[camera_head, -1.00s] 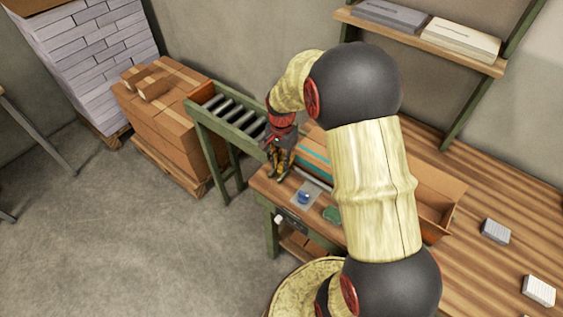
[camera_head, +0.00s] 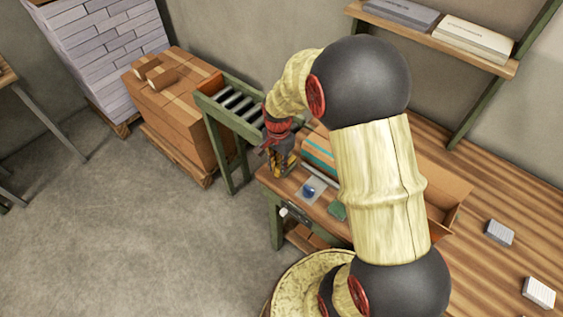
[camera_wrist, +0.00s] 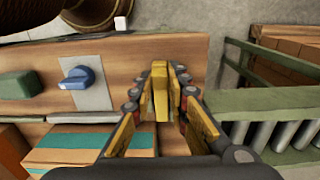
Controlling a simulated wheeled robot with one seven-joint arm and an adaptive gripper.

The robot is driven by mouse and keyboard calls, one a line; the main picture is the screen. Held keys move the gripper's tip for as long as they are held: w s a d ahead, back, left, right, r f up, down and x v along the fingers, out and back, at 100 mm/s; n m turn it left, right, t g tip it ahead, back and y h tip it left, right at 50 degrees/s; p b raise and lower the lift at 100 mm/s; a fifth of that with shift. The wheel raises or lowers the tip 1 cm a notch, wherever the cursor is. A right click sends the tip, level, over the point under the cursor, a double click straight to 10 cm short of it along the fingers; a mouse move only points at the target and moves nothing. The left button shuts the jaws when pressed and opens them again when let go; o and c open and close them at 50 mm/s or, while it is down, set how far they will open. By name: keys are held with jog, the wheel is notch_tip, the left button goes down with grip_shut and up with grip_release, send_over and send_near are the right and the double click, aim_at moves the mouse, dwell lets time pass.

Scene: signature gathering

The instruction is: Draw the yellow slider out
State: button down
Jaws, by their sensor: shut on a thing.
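The yellow slider (camera_wrist: 160,90) is a narrow upright yellow piece near the end of the wooden bench, in the middle of the wrist view. My gripper (camera_wrist: 161,97) has its yellow-padded fingers closed on both sides of it. The slider's lower part and its mount are hidden by the fingers. In the head view my gripper (camera_head: 282,168) is low at the bench's left corner, and the slider cannot be told apart from the yellow finger pads there.
A blue knob (camera_wrist: 78,77) on a grey plate and a green block (camera_wrist: 20,85) stand close by on the bench. A roller conveyor (camera_head: 240,108) adjoins the bench end. An open cardboard box (camera_head: 447,196) lies behind my arm. Stacked cartons (camera_head: 182,100) stand farther left.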

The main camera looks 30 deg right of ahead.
jog(key=c, duration=2)
grip_release()
jog(key=shift+s+a, duration=0.1)
jog(key=shift+a, duration=0.2)
jog(key=shift+o, duration=1.4)
jog(key=shift+d, duration=0.1)
notch_tip(320, 180, up, 12)
